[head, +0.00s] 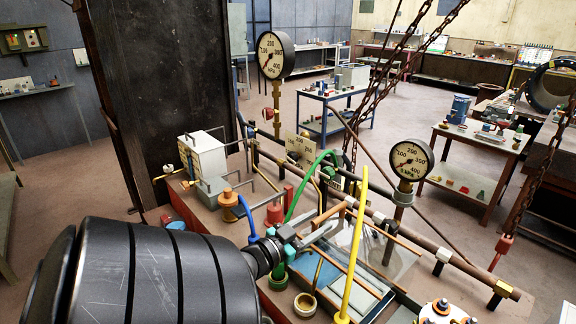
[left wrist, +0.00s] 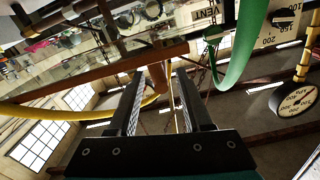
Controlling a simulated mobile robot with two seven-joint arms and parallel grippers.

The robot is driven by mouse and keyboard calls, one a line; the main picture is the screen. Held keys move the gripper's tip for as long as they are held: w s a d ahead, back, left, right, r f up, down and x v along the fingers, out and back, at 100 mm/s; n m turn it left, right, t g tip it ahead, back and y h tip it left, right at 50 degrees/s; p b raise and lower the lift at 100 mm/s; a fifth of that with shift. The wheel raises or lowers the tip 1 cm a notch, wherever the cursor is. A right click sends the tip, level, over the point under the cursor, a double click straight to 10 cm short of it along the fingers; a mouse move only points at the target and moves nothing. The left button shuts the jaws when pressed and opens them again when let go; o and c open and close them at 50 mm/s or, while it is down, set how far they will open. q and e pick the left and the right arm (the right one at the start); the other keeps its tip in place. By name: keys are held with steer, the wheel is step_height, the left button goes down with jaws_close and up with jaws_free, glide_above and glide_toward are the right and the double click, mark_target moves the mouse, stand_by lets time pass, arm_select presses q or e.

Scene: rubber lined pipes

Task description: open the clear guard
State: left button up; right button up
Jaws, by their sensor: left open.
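The clear guard (head: 404,262) is a see-through sheet with brown bars along it, over the bench in the head view. Yellow and green hoses cross in front of it, and I cannot tell its exact tilt. My left gripper (head: 322,235) is open at the guard's near left side, close to a brown bar. In the left wrist view the two fingers (left wrist: 160,85) stand apart. A short brown upright piece (left wrist: 158,76) shows between or just beyond their tips, below a long brown bar (left wrist: 100,70); contact cannot be told. My right gripper is not in view.
The green hose (head: 298,190) and yellow hose (head: 355,250) arch close to my left gripper. A dial gauge (head: 409,160) and a long brown pipe (head: 440,254) stand behind the guard. A taller gauge (head: 275,55) and hanging chains (head: 375,85) are farther back.

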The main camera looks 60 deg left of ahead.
arm_select(q)
steer(key=v, duration=0.9)
steer(key=shift+s, duration=0.25)
